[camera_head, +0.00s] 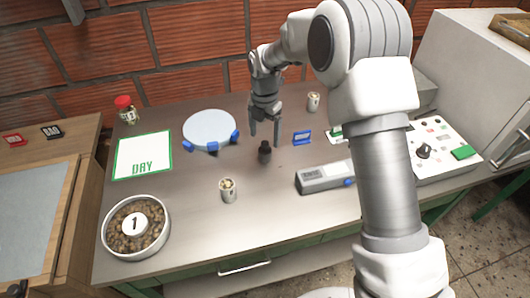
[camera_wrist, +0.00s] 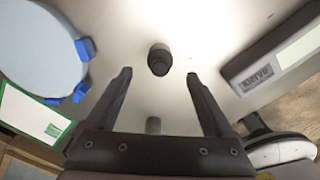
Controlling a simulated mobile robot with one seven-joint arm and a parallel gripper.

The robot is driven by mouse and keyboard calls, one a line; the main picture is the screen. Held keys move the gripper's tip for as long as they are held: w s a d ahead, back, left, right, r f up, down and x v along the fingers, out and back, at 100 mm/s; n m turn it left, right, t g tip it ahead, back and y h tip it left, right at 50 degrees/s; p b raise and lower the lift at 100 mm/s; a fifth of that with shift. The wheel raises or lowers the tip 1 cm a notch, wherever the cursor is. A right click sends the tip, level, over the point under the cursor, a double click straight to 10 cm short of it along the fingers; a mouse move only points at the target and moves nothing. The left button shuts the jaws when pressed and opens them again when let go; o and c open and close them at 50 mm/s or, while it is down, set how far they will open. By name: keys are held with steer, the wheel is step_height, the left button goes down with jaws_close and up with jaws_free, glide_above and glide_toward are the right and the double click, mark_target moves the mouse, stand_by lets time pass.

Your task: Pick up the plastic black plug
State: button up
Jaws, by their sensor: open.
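The black plug (camera_head: 264,152) stands upright on the metal table, near the middle of the head view. In the wrist view the plug (camera_wrist: 159,60) shows from above as a dark round piece, just beyond the fingertips and between their lines. My gripper (camera_head: 265,140) points down over the table, close to the plug and a little above it. In the wrist view my gripper (camera_wrist: 158,74) has its two fingers wide apart with nothing between them. I cannot tell the exact height of the fingertips over the table.
A round pale disc with blue clamps (camera_head: 210,130) lies left of the plug, a grey device (camera_head: 325,177) to the right. A small container (camera_head: 228,190) stands in front, another (camera_head: 313,102) behind. A bowl (camera_head: 135,228) and a DRY sheet (camera_head: 142,155) are farther left.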

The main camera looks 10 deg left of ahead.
mark_target(265, 143)
step_height(265, 143, down, 4)
steer(key=shift+w+f, duration=0.1)
steer(key=shift+f, duration=0.05)
jaws_close()
stand_by(0.4)
